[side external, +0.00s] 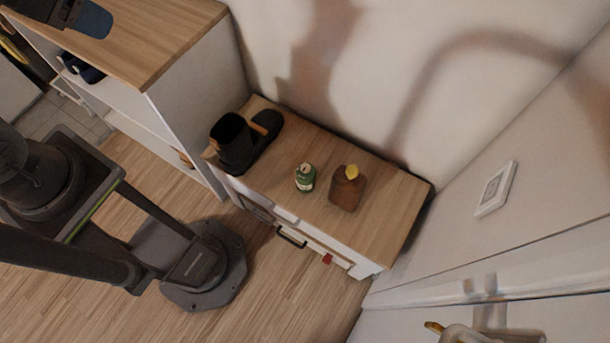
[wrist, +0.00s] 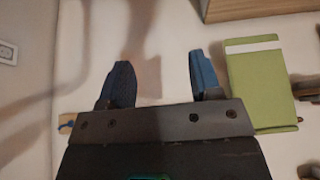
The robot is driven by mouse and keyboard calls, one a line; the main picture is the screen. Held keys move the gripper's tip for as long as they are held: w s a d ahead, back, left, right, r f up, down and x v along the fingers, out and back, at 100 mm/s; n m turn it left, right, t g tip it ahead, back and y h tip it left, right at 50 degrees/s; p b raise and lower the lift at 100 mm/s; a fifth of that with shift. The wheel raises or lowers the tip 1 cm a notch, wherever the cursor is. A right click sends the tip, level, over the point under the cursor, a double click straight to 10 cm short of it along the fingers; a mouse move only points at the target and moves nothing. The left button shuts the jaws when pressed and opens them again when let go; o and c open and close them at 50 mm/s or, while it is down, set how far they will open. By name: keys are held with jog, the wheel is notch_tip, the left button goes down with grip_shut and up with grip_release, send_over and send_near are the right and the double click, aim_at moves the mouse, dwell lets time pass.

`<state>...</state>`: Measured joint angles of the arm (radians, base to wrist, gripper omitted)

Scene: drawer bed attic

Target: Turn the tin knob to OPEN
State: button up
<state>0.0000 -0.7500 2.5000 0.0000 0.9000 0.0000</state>
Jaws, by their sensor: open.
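I cannot make out a tin knob marked OPEN in either view. A small red piece (side external: 327,259) sits on the white front of the low wooden-topped cabinet (side external: 385,225), right of a dark handle (side external: 291,237); its kind is too small to tell. My gripper shows in the wrist view (wrist: 160,78) with its two blue fingers wide apart and nothing between them but pale wall. In the side view, a blue-tipped dark part at the top left edge looks like my gripper, cut off by the frame, far from the low cabinet.
A green box (wrist: 262,85) shows right of my fingers. The cabinet top's right end is clear.

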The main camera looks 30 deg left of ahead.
jog(key=w+d+f+n+g+h, duration=0.1)
jog(key=w+d+f+n+g, duration=0.25)
jog(key=w, duration=0.55)
jog(key=n+g, duration=0.2)
jog(key=n, duration=1)
send_over(305, 167)
jog(key=a, duration=0.2)
notch_tip(305, 167, down, 34)
jog(key=r, duration=0.1)
jog(key=f, duration=0.5)
jog(key=d+f, duration=0.1)
jog(key=f, duration=0.3)
jog(key=d+f, duration=0.1)
jog(key=f, duration=0.4)
jog(key=shift+f, duration=0.35)
jog(key=shift+c, duration=0.6)
